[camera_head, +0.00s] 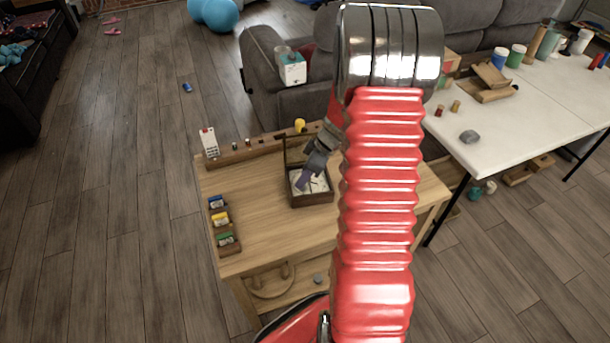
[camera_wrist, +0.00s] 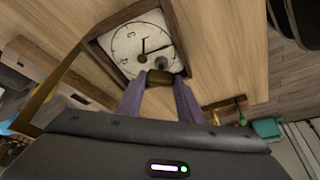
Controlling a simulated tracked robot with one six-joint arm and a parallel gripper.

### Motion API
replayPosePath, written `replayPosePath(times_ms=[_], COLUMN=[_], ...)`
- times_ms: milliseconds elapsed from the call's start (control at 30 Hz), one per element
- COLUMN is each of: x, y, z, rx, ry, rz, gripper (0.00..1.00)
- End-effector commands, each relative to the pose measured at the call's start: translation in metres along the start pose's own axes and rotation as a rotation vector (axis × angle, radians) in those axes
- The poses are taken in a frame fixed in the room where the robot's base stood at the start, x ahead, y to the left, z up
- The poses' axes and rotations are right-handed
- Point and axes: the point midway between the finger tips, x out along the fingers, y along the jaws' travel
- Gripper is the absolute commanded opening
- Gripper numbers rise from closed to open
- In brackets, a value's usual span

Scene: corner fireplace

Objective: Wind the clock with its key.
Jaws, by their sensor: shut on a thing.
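The clock (camera_head: 320,184) lies face up in a dark wooden case on the wooden table, with a raised lid at its back. Its white face with black hands fills the upper middle of the wrist view (camera_wrist: 126,44). My gripper (camera_wrist: 160,84) is shut on a small dark brownish piece, apparently the key (camera_wrist: 159,76), at the near edge of the face. A small grey round part shows just beyond it. Whether the key is seated in the clock I cannot tell. In the head view my gripper (camera_head: 303,181) is over the left part of the case.
A tray with blue, yellow and green items (camera_head: 221,219) lies left on the table. A white remote-like object (camera_head: 209,142) and a ledge of small items line the back. Bare tabletop (camera_head: 265,230) lies in front of the clock. A white table (camera_head: 490,140) stands right.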

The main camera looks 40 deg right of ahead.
Motion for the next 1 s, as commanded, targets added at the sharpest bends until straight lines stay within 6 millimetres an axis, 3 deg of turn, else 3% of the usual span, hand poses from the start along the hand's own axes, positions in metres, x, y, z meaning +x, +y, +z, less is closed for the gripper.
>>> replayPosePath(times_ms=[367, 700, 1000], x=[-0.0006, -0.0005, -0.0004], y=[0.0009, 0.0002, 0.0008], z=[0.0000, 0.0000, 0.0003], rx=[0.001, 0.231, 0.256], ry=[0.000, 0.000, 0.000], rz=[0.003, 0.098, 0.109], gripper=[0.16, 0.16, 0.16])
